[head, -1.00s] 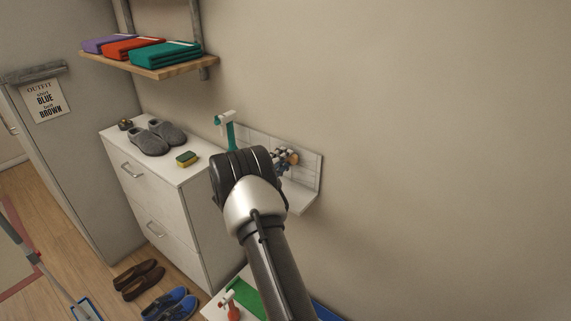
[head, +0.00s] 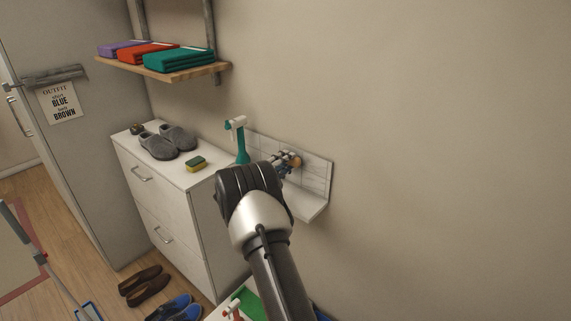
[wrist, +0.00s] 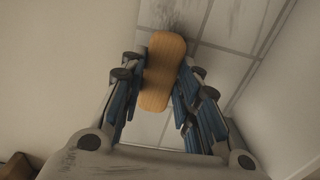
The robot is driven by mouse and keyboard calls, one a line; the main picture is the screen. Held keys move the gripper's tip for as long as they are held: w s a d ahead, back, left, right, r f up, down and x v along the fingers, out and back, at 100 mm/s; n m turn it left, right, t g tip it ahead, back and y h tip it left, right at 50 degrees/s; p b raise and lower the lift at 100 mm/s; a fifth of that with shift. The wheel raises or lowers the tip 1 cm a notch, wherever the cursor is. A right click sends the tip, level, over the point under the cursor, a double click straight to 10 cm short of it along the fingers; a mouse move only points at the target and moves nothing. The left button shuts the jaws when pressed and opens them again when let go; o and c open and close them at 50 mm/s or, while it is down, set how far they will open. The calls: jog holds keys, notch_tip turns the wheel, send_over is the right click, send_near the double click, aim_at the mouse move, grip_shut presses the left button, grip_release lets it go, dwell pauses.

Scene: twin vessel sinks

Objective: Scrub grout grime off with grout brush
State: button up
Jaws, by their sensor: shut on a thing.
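My gripper (wrist: 158,88) is shut on the grout brush (wrist: 162,60), which has a rounded, orange-tan wooden back. Its bristles are hidden beneath it in the wrist view. The brush lies over white tiles (wrist: 222,65) with grey grout lines. A dark grey grime smudge (wrist: 178,18) shows just beyond the brush's far end. In the head view my gripper (head: 288,164) and the brush (head: 296,159) are at the small tiled panel (head: 317,178) against the wall. I cannot tell whether the bristles touch the tiles.
A teal spray bottle (head: 241,150) stands left of my gripper. A white drawer cabinet (head: 205,215) holds grey slippers (head: 168,144) and a sponge (head: 196,163). A wooden shelf with folded towels (head: 178,60) hangs above. The wall to the right is bare.

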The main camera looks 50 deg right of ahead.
jog(key=shift+s+d+r, duration=0.1)
jog(key=shift+s+d+b, duration=0.15)
jog(key=shift+s+b, duration=0.35)
jog(key=shift+s, duration=1.95)
jog(key=shift+w, duration=0.15)
jog(key=shift+w+a+b, duration=0.15)
jog(key=shift+w+b, duration=0.55)
jog(key=shift+w, duration=0.5)
jog(key=shift+w+a+b, duration=0.15)
jog(key=shift+w+b, duration=0.5)
jog(key=shift+w, duration=0.55)
jog(key=shift+s+d+b, duration=0.2)
jog(key=shift+s+b, duration=0.35)
jog(key=shift+s, duration=0.7)
jog(key=shift+s+d+b, duration=0.15)
jog(key=shift+s+b, duration=0.35)
jog(key=shift+s, duration=0.75)
jog(key=shift+w+a, duration=0.15)
jog(key=shift+w, duration=1.1)
jog(key=shift+w+a, duration=0.15)
jog(key=shift+w, duration=1.1)
